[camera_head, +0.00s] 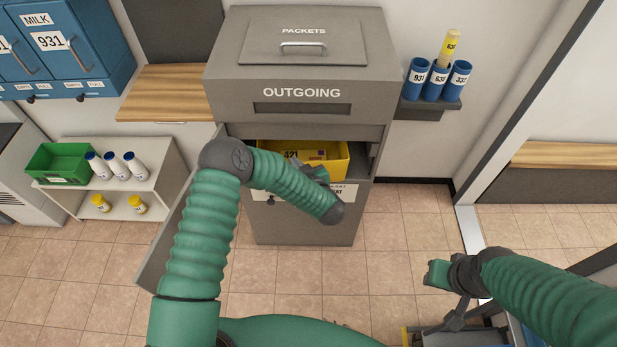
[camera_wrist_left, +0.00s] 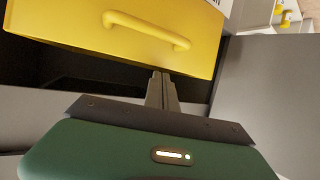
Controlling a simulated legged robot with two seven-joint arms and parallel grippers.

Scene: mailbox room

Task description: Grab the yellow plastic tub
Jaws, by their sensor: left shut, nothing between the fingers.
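The yellow plastic tub (camera_head: 338,168) sits in the open lower compartment of the grey OUTGOING box, partly hidden behind my left arm. It holds items, one marked 421. In the left wrist view the tub's front wall (camera_wrist_left: 80,52) and its yellow bar handle (camera_wrist_left: 145,30) fill the top. My left gripper (camera_wrist_left: 162,80) is shut and empty, its fingers pointing toward the tub below the handle. In the head view this gripper (camera_head: 322,172) is mostly hidden by its arm at the tub's front. My right gripper (camera_head: 440,274) is at the lower right, away from the tub; its finger opening is unclear.
The grey OUTGOING box (camera_head: 300,75) has its door (camera_head: 165,240) swung open to the left. A low shelf (camera_head: 155,180) with a green tray (camera_head: 62,160) and bottles stands at left. Tubes stand on a wall bracket (camera_head: 430,105) at right. Tiled floor (camera_head: 400,230) is clear right of the box.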

